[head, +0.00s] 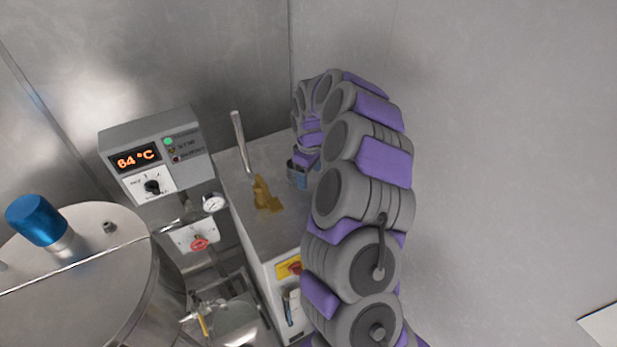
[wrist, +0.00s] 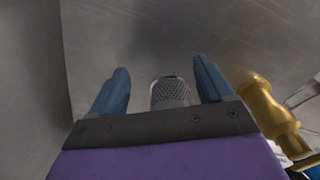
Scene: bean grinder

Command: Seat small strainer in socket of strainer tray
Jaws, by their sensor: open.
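In the wrist view, a small metal mesh cylinder (wrist: 170,92), which looks like the small strainer, lies between the two blue fingers of my gripper (wrist: 163,80). The fingers are open, with a gap on both sides of the mesh. The lower part of the mesh is hidden behind my gripper's body. In the head view, my gripper (head: 300,172) is low over the right side of the steel machine top; the strainer cannot be made out there. I cannot make out the strainer tray or its socket in either view.
A brass fitting (head: 265,195) stands on the machine top (head: 240,195), left of my gripper; it also shows in the wrist view (wrist: 268,108). An upright metal bar (head: 240,145) is behind it. A control box (head: 155,155) and a steel vessel (head: 95,280) are further left. Walls close off the back and right.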

